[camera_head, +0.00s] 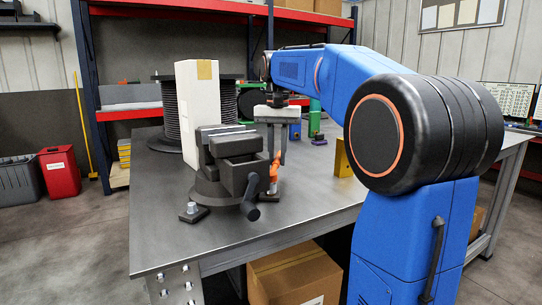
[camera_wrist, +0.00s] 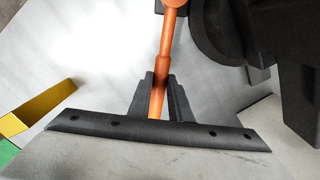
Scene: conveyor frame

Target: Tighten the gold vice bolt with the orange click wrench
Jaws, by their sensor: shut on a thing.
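The dark grey vice (camera_head: 232,160) stands on the metal workbench, its handle hanging at the front. My gripper (camera_head: 277,155) points down just right of the vice and is shut on the orange click wrench (camera_head: 275,172). In the wrist view my fingers (camera_wrist: 160,104) close on the wrench's orange shaft (camera_wrist: 165,55), and its round end reaches the top edge. The black vice body (camera_wrist: 235,30) is beside it on the right. A bolt (camera_head: 192,207) shows on the vice's front left foot and looks silvery. I cannot make out a gold bolt; the wrench's lower end is partly unclear.
A tall white box (camera_head: 198,110) and a black cable spool (camera_head: 167,110) stand behind the vice. A yellow block (camera_head: 343,158) is right of my gripper. The bench top (camera_head: 290,210) is clear in front. A cardboard box (camera_head: 295,278) is under the bench.

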